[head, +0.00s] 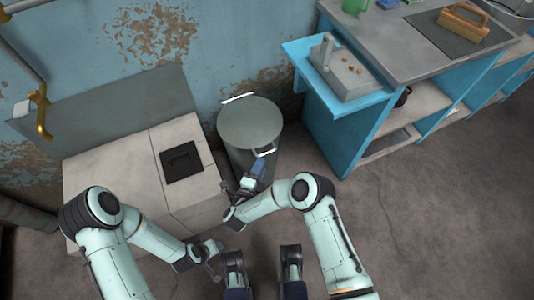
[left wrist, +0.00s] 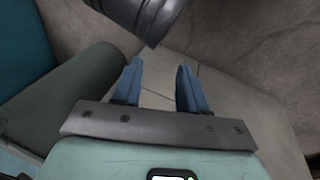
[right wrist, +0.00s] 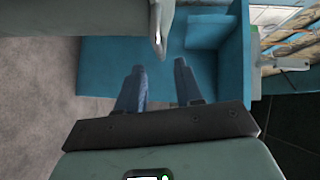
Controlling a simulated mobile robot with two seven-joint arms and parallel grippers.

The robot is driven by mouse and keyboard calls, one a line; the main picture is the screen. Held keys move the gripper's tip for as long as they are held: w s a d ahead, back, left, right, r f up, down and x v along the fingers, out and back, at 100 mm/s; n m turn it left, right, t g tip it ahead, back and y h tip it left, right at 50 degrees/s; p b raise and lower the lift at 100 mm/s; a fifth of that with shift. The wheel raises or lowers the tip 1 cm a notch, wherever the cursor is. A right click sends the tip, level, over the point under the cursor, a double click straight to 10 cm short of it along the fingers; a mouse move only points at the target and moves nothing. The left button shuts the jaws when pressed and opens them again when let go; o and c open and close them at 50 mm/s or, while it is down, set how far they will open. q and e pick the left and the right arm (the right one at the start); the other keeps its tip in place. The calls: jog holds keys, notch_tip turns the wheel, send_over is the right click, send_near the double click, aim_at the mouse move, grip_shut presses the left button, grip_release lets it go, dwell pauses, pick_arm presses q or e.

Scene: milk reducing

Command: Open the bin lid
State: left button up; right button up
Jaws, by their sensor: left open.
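The bin (head: 238,150) is a grey-green cylinder standing on the floor against the wall. Its round lid (head: 250,122) lies flat on top and has a pale handle (head: 238,97) at the back and another handle (head: 265,151) at the front. My right gripper (head: 259,168) is just below the front handle, beside the bin's front side. In the right wrist view its blue fingers (right wrist: 160,85) are apart with nothing between them, and the pale handle (right wrist: 158,42) shows just beyond them. My left gripper (head: 215,248) is low, near the counter's front; its fingers (left wrist: 160,85) are open and empty.
A pale counter (head: 105,175) with a dark square inset (head: 181,161) stands left of the bin. A blue shelf unit (head: 335,135) with a grey top stands to the right. Bare floor (head: 420,215) lies in front and right.

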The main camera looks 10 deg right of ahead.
aim_at(267, 153)
pick_arm(q)
jog(key=shift+s+a+f+b, duration=0.1)
jog(key=shift+a+f+b, duration=0.3)
jog(key=shift+f, duration=0.35)
jog(key=shift+s+a+f+b, duration=0.1)
jog(key=shift+a+f+b, duration=0.15)
jog(key=shift+f+b, duration=0.35)
pick_arm(e)
jog(key=shift+x, duration=3.75)
pick_arm(q)
jog(key=shift+f, duration=0.15)
pick_arm(e)
jog(key=shift+a, duration=0.1)
grip_shut()
